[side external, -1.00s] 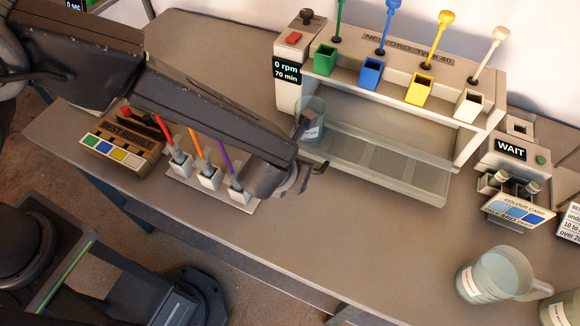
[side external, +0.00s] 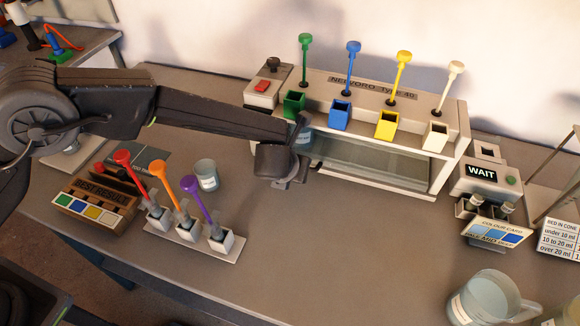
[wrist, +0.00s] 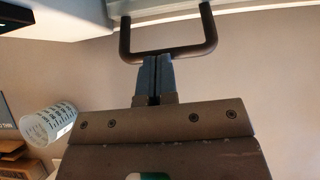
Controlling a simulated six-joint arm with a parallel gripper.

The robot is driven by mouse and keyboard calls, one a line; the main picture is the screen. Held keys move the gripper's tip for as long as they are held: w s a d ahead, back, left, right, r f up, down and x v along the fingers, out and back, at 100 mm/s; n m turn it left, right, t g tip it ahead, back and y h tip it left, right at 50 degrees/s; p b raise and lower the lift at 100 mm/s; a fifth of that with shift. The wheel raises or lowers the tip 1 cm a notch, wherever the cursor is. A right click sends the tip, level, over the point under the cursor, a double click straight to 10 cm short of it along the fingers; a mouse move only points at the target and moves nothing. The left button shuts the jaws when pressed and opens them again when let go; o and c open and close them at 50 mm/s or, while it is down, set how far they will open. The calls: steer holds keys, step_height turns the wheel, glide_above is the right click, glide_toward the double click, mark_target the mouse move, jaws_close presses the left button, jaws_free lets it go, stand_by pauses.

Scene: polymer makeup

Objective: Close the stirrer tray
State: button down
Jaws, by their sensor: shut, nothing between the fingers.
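The stirrer (side external: 372,88) stands at the back of the table, with green, blue, yellow and white cups and stirring rods along its top. Its tray (side external: 380,183) sits under the body, its front edge about in line with the stirrer's front. My gripper (side external: 303,182) is at the left end of the tray front, shut and empty. In the wrist view, the shut fingers (wrist: 154,58) are at the dark U-shaped handle (wrist: 211,30) on the light tray edge (wrist: 240,8); I cannot tell whether they touch.
Another beaker (side external: 207,176) stands on the table left of my gripper, near a rack (side external: 196,240) with red, orange and purple rods. A WAIT device (side external: 485,180) and a large jug (side external: 485,300) are at right. The middle table is clear.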

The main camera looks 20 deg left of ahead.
steer(key=s, duration=0.2)
steer(key=s+r, duration=0.1)
steer(key=s, duration=0.1)
steer(key=shift+s+d, duration=0.1)
steer(key=v, duration=1)
steer(key=s+a+r+n+g+y, duration=0.1)
steer(key=s+a+r+n, duration=0.1)
steer(key=a+r+n, duration=0.65)
steer(key=s+a+r+n+g, duration=0.15)
steer(key=a+r+n, duration=0.35)
steer(key=a+n, duration=0.55)
steer(key=s+a+r+n, duration=0.1)
steer(key=s+a+n, duration=0.4)
steer(key=s+n, duration=0.2)
steer(key=s+a+r+n+h, duration=0.1)
steer(key=s+a+n, duration=0.4)
steer(key=s+n, duration=0.3)
steer(key=shift+s+a+r+n, duration=0.15)
steer(key=shift+a+n, duration=0.05)
steer(key=shift+n, duration=0.7)
